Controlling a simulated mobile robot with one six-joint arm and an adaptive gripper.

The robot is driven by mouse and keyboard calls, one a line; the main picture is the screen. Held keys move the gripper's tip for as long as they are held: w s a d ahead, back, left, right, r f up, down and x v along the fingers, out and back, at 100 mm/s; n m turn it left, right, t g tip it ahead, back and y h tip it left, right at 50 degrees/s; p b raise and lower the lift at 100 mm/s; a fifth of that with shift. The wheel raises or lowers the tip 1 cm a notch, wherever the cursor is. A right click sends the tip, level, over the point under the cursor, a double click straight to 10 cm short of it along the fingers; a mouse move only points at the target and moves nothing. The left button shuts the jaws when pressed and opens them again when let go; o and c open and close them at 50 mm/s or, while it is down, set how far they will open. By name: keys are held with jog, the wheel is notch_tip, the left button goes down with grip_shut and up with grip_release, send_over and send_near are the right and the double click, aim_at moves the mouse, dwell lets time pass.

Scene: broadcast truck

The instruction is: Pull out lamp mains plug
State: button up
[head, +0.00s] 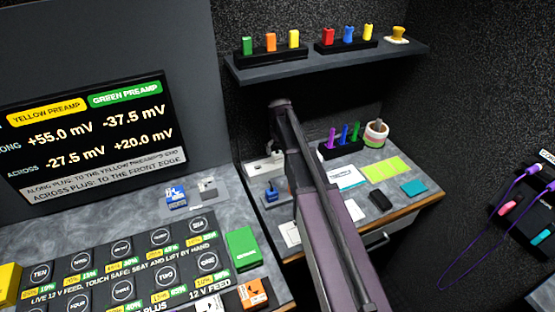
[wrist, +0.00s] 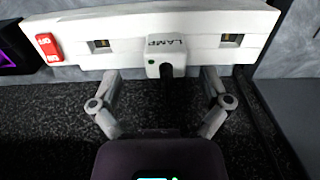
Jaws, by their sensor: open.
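The lamp mains plug (wrist: 166,61) is a small white block marked LAMP, with a green dot and a dark cord. It sits in the middle of a white socket strip (wrist: 120,28) in the wrist view. My gripper (wrist: 161,78) is open, with one fingertip on each side of the plug and a clear gap on both sides. The fingertips are close to the strip's lower edge. In the head view, part of a white block that looks like the strip (head: 262,166) shows beside my arm. The plug and my fingertips cannot be made out there.
The strip has a red rocker switch (wrist: 47,45) at its left and open sockets on both sides of the plug. A dark block with purple (wrist: 12,50) stands left of the strip. A shelf (head: 330,62) with coloured plugs hangs above the bench.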

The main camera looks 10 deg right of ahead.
aim_at(277, 153)
jog(key=shift+w+a+f+b, duration=0.1)
jog(key=shift+a+f+b, duration=0.1)
jog(key=shift+f+b, duration=0.5)
jog(key=shift+a+f+b, duration=0.15)
jog(key=shift+f+b, duration=0.45)
jog(key=shift+f, duration=0.2)
jog(key=shift+f+b, duration=0.85)
jog(key=c, duration=1.3)
